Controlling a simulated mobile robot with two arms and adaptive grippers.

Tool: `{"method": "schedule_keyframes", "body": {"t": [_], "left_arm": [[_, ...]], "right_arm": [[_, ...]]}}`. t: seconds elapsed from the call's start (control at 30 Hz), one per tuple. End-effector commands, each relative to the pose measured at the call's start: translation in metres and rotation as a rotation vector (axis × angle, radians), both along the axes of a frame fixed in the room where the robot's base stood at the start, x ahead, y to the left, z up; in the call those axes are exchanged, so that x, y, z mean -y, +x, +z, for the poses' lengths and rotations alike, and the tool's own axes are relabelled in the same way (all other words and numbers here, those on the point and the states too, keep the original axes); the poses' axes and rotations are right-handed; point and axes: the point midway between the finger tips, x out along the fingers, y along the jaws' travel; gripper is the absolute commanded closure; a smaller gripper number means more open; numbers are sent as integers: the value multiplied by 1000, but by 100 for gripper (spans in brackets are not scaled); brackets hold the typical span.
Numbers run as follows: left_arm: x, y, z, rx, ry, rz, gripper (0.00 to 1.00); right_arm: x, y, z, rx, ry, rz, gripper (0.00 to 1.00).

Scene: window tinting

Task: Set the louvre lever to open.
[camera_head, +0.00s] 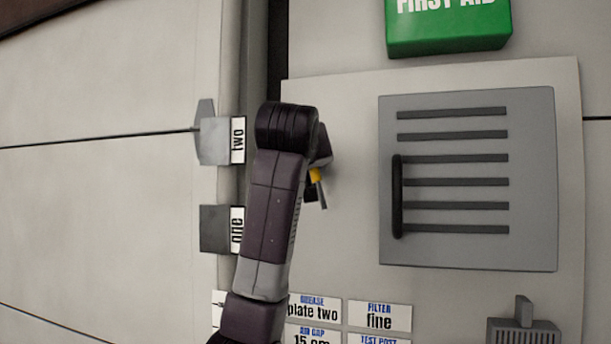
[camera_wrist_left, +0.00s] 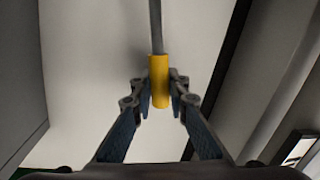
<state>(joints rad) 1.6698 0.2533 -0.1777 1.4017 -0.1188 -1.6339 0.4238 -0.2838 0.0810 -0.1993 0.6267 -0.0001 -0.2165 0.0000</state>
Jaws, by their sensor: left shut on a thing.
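The lever shows in the left wrist view as a thin grey rod (camera_wrist_left: 156,25) with a yellow grip (camera_wrist_left: 159,80) at its end. My left gripper (camera_wrist_left: 160,103) has a finger on each side of the yellow grip and is shut on it. In the head view, a bit of the yellow grip (camera_head: 315,175) shows beside my left gripper (camera_head: 314,188), left of the slotted grey louvre panel (camera_head: 540,180). My arm hides most of the gripper and the lever's mount. No open or shut marking for the lever is readable. My right gripper is not in view.
A black upright handle (camera_head: 397,196) stands out from the louvre panel. A green first aid box (camera_head: 449,30) is above. Brackets labelled two (camera_head: 213,140) and one (camera_head: 214,229) stick out at left. Label plates (camera_head: 380,317) are below, and a grey fitting (camera_head: 523,329) is at lower right.

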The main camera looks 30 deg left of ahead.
Motion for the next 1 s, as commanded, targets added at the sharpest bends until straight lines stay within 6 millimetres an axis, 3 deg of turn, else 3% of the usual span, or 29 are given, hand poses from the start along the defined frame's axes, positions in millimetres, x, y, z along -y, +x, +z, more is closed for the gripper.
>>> {"method": "schedule_keyframes", "body": {"t": [0.1,0.23,0.63,1.0], "left_arm": [[8,2,0,-23,84,-1,100],[16,4,1,-41,159,-1,100],[26,7,2,-68,268,-1,100],[27,7,2,-71,276,-1,100]], "right_arm": [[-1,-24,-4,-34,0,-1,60],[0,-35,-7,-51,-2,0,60],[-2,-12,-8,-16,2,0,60],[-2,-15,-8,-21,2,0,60]]}}
